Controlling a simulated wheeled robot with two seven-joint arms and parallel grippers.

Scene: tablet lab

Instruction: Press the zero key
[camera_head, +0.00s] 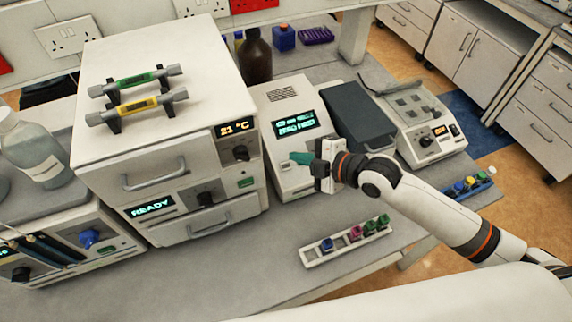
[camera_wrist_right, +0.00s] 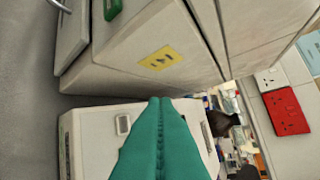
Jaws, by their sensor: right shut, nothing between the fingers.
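A white instrument (camera_head: 282,97) with a lit screen (camera_head: 295,123) reading what looks like "ZERO FIRST" stands right of the oven-like cabinet. My right gripper (camera_head: 292,158) is shut and empty, its teal fingers over the instrument's front below the screen. In the right wrist view the shut fingers (camera_wrist_right: 160,101) point across the instrument's white face (camera_wrist_right: 88,124). A grey key (camera_wrist_right: 123,125) shows just left of the fingers there. I cannot read a label on it, and the fingers hide part of the face. I cannot tell whether the fingertips touch the instrument. My left gripper is not in view.
A cabinet (camera_head: 160,130) with handles stands close left of the instrument. A dark block (camera_head: 357,112) and another instrument (camera_head: 428,125) stand to the right. A white rack (camera_head: 344,241) with coloured caps lies in front. The bench left of this rack is clear.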

